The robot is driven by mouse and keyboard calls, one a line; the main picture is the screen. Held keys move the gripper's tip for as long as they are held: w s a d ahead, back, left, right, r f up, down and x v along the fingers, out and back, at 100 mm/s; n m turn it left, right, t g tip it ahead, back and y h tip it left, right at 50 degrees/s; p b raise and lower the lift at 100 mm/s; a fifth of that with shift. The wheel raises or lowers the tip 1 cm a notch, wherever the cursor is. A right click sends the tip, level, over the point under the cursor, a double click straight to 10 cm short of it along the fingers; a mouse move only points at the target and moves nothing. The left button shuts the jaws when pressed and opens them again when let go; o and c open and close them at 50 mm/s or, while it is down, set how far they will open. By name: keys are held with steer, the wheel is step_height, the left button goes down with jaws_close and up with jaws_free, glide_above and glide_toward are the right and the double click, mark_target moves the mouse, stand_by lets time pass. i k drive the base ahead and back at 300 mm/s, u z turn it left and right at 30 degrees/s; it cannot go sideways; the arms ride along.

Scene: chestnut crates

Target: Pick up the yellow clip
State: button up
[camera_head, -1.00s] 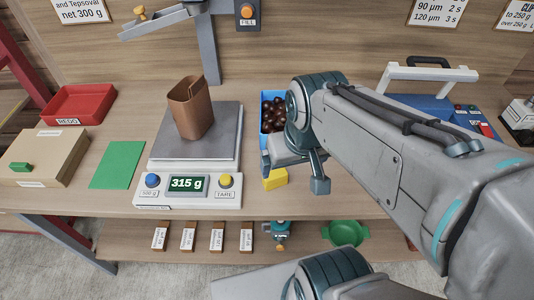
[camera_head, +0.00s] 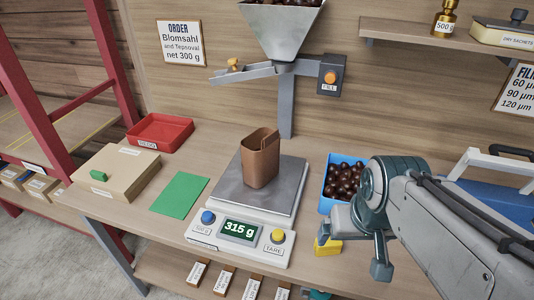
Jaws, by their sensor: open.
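A small yellow block-like thing (camera_head: 326,247) sits on the bench right of the scale, partly hidden by my gripper. I cannot tell whether it is the yellow clip; no other clip shows clearly. My gripper (camera_head: 360,248) is open, with its two fingers apart, just right of and above the yellow thing and in front of the blue bin (camera_head: 325,205). Nothing shows between the fingers.
A brown open pouch (camera_head: 261,160) stands on the scale (camera_head: 230,190), which reads 315 g. A green sheet (camera_head: 180,197), a lidded box (camera_head: 122,174) and a red tray (camera_head: 160,132) lie to the left. A hopper (camera_head: 283,35) hangs above the scale.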

mark_target(332, 248)
steer(key=z, duration=0.05)
steer(key=k, duration=0.5)
steer(key=u, duration=1.75)
steer(key=i, duration=1)
steer(key=z, duration=2.25)
